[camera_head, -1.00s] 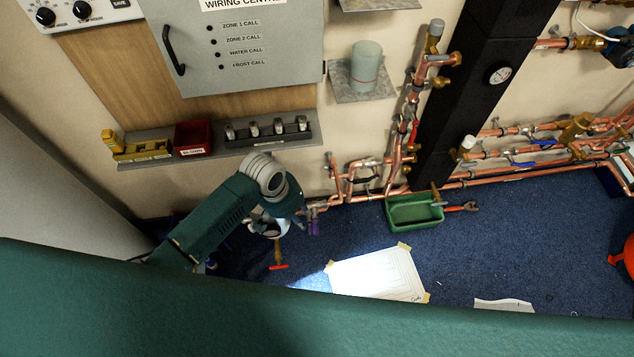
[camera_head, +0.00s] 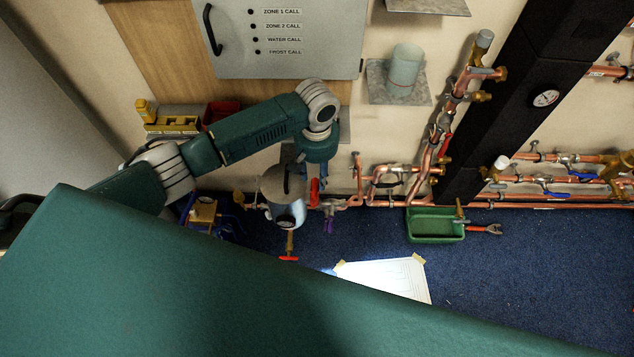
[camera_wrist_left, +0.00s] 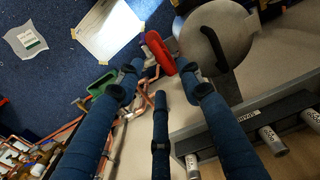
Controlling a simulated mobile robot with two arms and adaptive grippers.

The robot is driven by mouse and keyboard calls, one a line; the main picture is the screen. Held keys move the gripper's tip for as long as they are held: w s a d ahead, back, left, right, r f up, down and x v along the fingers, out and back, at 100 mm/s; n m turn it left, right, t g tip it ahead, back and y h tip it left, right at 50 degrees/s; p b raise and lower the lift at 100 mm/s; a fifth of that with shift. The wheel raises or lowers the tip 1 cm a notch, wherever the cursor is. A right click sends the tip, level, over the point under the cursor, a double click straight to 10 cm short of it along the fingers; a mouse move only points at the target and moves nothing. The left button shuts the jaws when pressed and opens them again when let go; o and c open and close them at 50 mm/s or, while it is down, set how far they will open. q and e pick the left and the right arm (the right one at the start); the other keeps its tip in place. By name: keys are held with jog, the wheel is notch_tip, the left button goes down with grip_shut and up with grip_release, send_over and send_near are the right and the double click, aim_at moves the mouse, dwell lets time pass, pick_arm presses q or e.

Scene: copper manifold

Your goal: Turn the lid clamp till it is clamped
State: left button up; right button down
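The lid clamp's red handle (camera_head: 314,192) shows at the right side of a grey, round-lidded vessel (camera_head: 283,213) near the wall pipes. In the left wrist view the red handle (camera_wrist_left: 160,54) lies at the lid's edge, ahead of and between my fingertips. The lid (camera_wrist_left: 238,30) has a black bar across it. My left gripper (camera_wrist_left: 162,73) has its blue fingers spread, with no clear grip on the handle; contact cannot be told. In the head view this gripper (camera_head: 311,168) is just above the handle, its fingers mostly hidden. My right gripper is not in view.
Copper pipes (camera_head: 400,172) run along the wall right of the vessel. A green tray (camera_head: 436,226) stands on the blue floor, and a taped white sheet (camera_head: 385,277) lies in front. A shelf with a yellow block (camera_head: 172,124) and a red bin (camera_head: 220,111) is behind my arm.

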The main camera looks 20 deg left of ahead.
aim_at(316, 187)
pick_arm(q)
notch_tip(316, 187, down, 6)
jog(key=shift+r, duration=0.1)
grip_shut()
